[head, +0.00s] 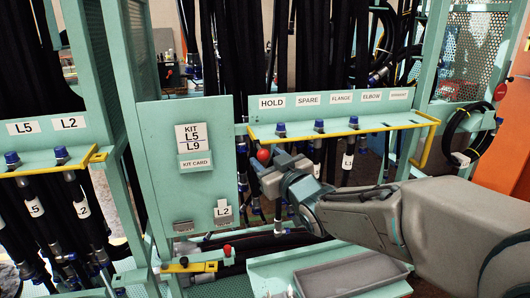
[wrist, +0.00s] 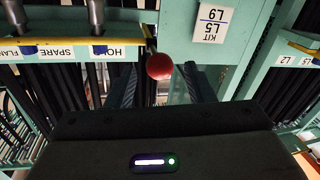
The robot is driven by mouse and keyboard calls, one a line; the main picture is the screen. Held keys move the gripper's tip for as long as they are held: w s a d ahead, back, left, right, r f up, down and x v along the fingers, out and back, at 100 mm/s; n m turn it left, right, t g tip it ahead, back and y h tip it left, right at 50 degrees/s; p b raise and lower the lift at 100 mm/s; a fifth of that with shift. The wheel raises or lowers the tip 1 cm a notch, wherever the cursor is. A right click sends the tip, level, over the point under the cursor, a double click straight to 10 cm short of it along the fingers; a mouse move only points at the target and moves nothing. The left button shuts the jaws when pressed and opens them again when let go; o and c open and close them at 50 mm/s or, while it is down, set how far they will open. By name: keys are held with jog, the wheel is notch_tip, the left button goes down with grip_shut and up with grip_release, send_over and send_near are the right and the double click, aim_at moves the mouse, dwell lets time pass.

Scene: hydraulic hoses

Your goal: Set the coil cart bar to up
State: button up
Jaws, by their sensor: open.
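A red ball knob (head: 263,155) sits at the left end of the yellow-edged hose rack (head: 345,130) and is on a short dark stem in the wrist view (wrist: 160,66). No label names the coil cart bar, so I cannot tell whether this knob belongs to it. My gripper (head: 270,168) is at the knob, just below the rack's left end. In the wrist view its two dark fingers (wrist: 160,88) are apart, with the knob between them in the picture, near the tips. Whether they touch it is not clear.
A green panel with a KIT L5 L9 sign (head: 191,137) stands left of the knob. Black hoses (head: 330,165) hang below the rack. A grey tray (head: 350,275) lies below my arm. A yellow bar with a red knob (head: 227,249) is low at the left.

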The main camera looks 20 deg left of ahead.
aim_at(266, 158)
jog(key=shift+x, duration=1.6)
